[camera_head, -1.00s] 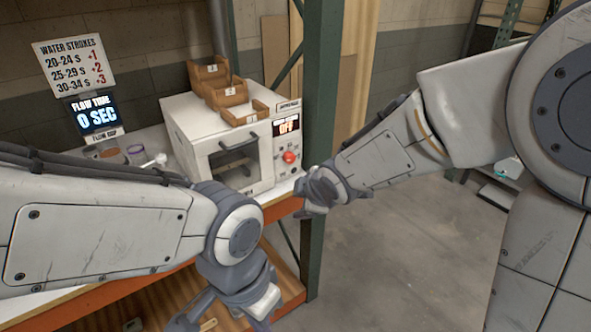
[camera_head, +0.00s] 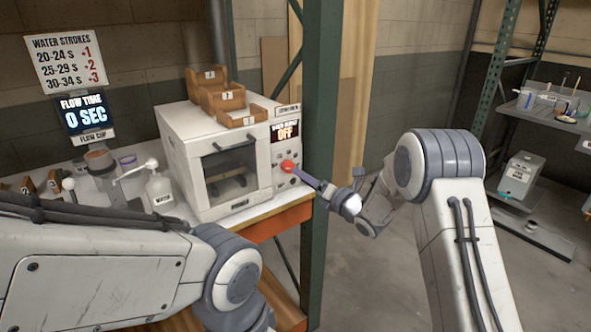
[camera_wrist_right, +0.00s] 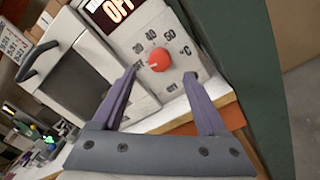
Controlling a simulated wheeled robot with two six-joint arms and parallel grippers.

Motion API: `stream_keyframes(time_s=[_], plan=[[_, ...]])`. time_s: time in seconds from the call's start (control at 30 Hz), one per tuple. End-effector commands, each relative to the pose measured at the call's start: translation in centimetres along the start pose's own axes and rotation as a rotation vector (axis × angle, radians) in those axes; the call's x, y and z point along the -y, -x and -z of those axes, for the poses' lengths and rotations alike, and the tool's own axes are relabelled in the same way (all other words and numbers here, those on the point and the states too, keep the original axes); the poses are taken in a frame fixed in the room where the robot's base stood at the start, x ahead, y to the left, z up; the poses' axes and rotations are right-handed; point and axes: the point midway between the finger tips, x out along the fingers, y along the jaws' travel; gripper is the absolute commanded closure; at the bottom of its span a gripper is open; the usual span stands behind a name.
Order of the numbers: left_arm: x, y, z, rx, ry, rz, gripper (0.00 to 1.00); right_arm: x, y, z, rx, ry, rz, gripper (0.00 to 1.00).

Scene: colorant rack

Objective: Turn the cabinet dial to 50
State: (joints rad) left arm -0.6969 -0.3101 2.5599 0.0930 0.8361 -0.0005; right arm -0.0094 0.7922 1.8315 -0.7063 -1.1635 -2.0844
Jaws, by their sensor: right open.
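The white cabinet (camera_head: 219,160) stands on the shelf with its glass door closed. Its red dial (camera_head: 287,166) is on the right front panel, below a display reading OFF (camera_head: 285,132). In the right wrist view the dial (camera_wrist_right: 159,60) shows with marks around it, including 40 and 50 at its upper right; its pointer faces left, toward the off mark. My right gripper (camera_wrist_right: 163,85) is open, its two purple fingers reaching toward the panel on either side below the dial. I cannot tell whether they touch the panel. My left arm (camera_head: 110,265) is at lower left; its fingers are out of frame.
A green rack post (camera_head: 325,130) stands just right of the cabinet, close to my right gripper. Wooden bins (camera_head: 225,97) sit on top of the cabinet. A white pump bottle (camera_head: 159,190) and cups stand to its left.

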Motion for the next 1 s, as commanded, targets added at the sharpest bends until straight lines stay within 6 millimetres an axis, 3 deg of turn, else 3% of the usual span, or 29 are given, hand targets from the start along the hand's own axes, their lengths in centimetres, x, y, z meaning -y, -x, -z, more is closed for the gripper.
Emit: stream_keyframes(time_s=[0.1,0.3,0.7,0.77,0.9,1.0], plan=[[-0.1,0.8,0.0,0.000,0.000,0.000,1.00,-0.2,-2.4,0.0,-0.002,-0.001,-0.002,0.24],[-0.1,1.3,0.1,0.000,0.000,0.000,1.00,-0.1,-4.9,0.0,-0.002,-0.001,-0.001,0.24],[-0.1,1.3,0.1,0.000,0.000,0.000,1.00,0.0,-5.7,0.1,-0.002,-0.003,0.001,0.24],[-0.1,1.3,0.1,0.000,0.000,0.000,1.00,0.0,-5.7,0.1,-0.001,-0.003,0.001,0.43],[-0.1,1.3,0.1,0.000,0.000,0.000,1.00,0.0,-5.7,0.1,-0.001,-0.003,0.001,0.97],[-0.1,1.3,0.1,0.000,0.000,0.000,1.00,0.0,-5.7,0.1,-0.001,-0.003,0.002,1.00]])
